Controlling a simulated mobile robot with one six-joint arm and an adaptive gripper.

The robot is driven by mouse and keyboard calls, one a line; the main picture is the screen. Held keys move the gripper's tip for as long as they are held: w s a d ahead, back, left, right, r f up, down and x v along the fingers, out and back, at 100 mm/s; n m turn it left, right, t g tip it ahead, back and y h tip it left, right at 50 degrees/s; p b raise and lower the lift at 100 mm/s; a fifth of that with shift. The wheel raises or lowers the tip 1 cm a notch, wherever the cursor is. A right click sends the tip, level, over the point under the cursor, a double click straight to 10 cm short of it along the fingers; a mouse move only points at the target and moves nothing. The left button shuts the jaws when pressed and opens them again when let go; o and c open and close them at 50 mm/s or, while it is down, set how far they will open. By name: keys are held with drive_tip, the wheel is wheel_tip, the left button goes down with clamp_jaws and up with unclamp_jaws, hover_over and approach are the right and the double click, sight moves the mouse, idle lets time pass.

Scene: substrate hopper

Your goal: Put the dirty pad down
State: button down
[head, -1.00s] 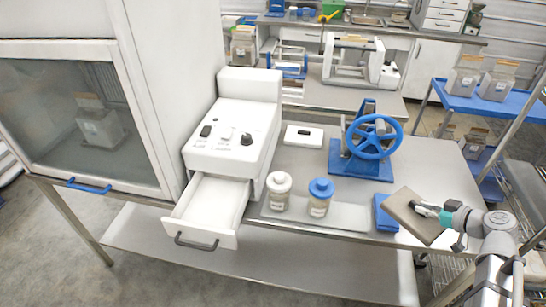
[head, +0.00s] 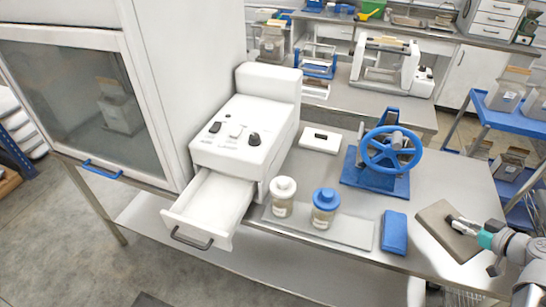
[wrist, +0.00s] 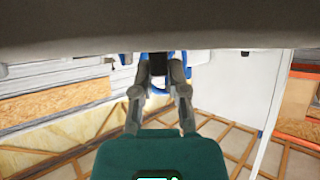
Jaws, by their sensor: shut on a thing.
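The dirty pad, a flat brownish-grey square (head: 440,238), is at the right end of the steel bench in the head view. My gripper (head: 460,226) is shut on it, reaching in from the right. In the wrist view my gripper's fingers (wrist: 162,68) meet the pad's underside or edge, a dark grey band (wrist: 160,30) across the top. I cannot tell whether the pad touches the bench or hangs just above it.
A blue block (head: 394,232) lies left of the pad. A blue handwheel device (head: 385,160) stands behind. Two jars, blue-lidded (head: 325,208) and white-lidded (head: 283,197), stand on a grey plate (head: 350,235). A white drawer (head: 212,205) is open. A blue-shelved cart (head: 500,118) stands right.

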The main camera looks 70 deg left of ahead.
drive_tip(key=shift+s+a, duration=0.15)
drive_tip(key=shift+a, duration=0.05)
drive_tip(key=shift+w+f, duration=0.2)
drive_tip(key=shift+w, duration=0.25)
drive_tip(key=w+f+b, duration=0.3)
drive_tip(key=w, duration=0.1)
drive_tip(key=w+f+b, duration=0.2)
drive_tip(key=w+b, duration=0.1)
drive_tip(key=w, duration=0.1)
drive_tip(key=w+f+b, duration=0.3)
drive_tip(key=w, duration=0.1)
drive_tip(key=shift+w+a+f, duration=0.15)
drive_tip(key=shift+a+f, duration=0.15)
drive_tip(key=shift+f, duration=0.05)
drive_tip(key=shift+w+f+b, duration=0.5)
drive_tip(key=shift+f+b, duration=0.2)
drive_tip(key=shift+b, duration=0.05)
drive_tip(key=shift+s+f+b, duration=0.1)
drive_tip(key=shift+f+b, duration=1.15)
drive_tip(key=shift+f, duration=0.05)
